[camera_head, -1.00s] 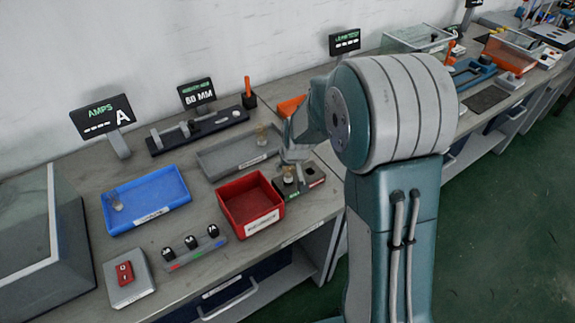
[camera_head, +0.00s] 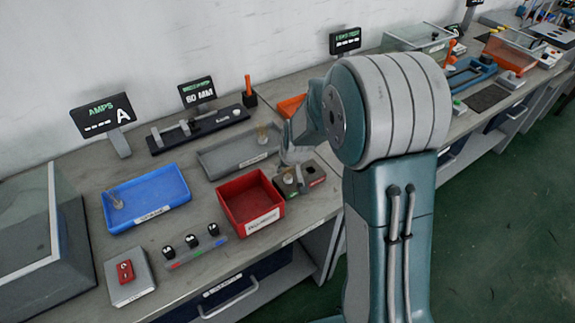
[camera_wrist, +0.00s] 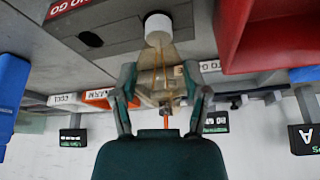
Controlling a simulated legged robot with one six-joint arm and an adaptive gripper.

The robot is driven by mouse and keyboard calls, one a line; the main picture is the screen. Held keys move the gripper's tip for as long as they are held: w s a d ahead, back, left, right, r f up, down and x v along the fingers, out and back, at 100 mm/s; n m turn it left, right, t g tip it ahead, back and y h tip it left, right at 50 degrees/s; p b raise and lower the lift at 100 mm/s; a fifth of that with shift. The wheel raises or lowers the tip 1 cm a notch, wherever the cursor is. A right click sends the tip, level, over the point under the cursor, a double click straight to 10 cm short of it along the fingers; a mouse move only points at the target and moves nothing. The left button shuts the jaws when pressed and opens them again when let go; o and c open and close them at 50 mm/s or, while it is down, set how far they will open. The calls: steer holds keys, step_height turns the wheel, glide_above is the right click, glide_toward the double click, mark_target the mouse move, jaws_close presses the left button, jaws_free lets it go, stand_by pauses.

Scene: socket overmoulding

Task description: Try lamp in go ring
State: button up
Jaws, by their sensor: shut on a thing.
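My gripper (camera_wrist: 161,90) is shut on a lamp (camera_wrist: 158,65), a clear amber-tinted body with a white round end (camera_wrist: 158,27). The white end points at the dark gauge block (camera_wrist: 110,25). In the head view my gripper (camera_head: 297,152) is over the gauge block (camera_head: 314,178), and a pale end (camera_head: 288,179) shows at its left, go side. I cannot tell whether that end is inside the go ring or only above it. The no-go side, with its red label (camera_wrist: 68,6) and open dark hole (camera_wrist: 90,39), is empty.
A red bin (camera_head: 250,203) stands close left of the gauge block. A grey tray (camera_head: 215,165) behind holds an amber piece (camera_head: 262,134). A blue tray (camera_head: 150,193) holds another small piece (camera_head: 116,200). An orange bin (camera_head: 291,105) is behind my gripper.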

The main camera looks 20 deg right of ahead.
steer(key=shift+f, duration=0.85)
steer(key=shift+r, duration=0.2)
stand_by(0.8)
steer(key=shift+r, duration=1.25)
steer(key=shift+r, duration=0.15)
steer(key=shift+r, duration=2.85)
